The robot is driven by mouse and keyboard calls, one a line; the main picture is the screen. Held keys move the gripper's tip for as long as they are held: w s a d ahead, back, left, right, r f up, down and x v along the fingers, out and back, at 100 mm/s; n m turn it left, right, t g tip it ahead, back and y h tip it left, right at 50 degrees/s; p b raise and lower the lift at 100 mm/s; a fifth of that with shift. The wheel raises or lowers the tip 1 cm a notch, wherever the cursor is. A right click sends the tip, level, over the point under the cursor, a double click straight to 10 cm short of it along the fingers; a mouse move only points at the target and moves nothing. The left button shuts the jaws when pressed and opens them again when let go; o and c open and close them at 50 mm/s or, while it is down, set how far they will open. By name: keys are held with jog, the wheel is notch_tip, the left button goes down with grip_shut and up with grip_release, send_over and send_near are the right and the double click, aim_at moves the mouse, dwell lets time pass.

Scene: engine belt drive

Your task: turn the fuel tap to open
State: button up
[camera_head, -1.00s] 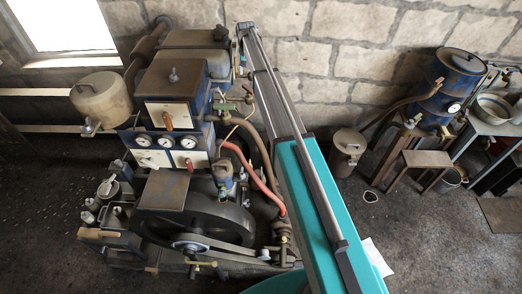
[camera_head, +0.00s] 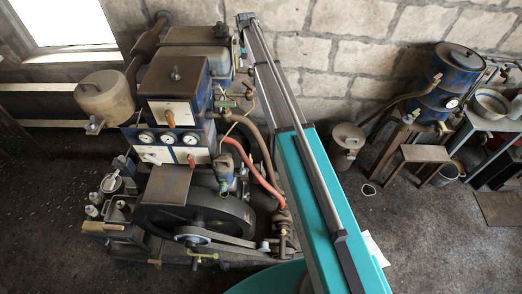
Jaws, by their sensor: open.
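An engine stands at the left, with a cream tank (camera_head: 104,93) on its left side. A small tap-like fitting (camera_head: 94,126) sits just under that tank; it may be the fuel tap, but its handle is too small to read as open or shut. Other small valve fittings show: one with green parts (camera_head: 226,104) at the engine's upper right and a brass one (camera_head: 201,258) low at the front. I cannot tell for sure which is the fuel tap. My gripper is not in view; my teal and grey body part crosses the middle.
The engine's flywheel (camera_head: 237,207) and belt are low in front, with a red hose (camera_head: 254,166) beside them. A blue drum (camera_head: 451,80), a stool (camera_head: 423,155) and a metal can (camera_head: 347,143) stand at the right.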

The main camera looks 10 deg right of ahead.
jog(key=s+f+n+b, duration=0.1)
jog(key=s+f+b, duration=2.5)
jog(key=f+b, duration=0.1)
jog(key=shift+s+f+n, duration=0.35)
jog(key=shift+s+n, duration=0.05)
dwell(0.5)
jog(key=shift+w+r, duration=0.1)
jog(key=shift+r, duration=0.05)
notch_tip(320, 180, up, 29)
jog(key=n+p, duration=0.7)
jog(key=p, duration=2.2)
send_over(249, 84)
jog(key=shift+a, duration=0.1)
jog(key=shift+f, duration=0.3)
notch_tip(249, 84, down, 13)
jog(key=b, duration=1.4)
jog(key=shift+f, duration=0.2)
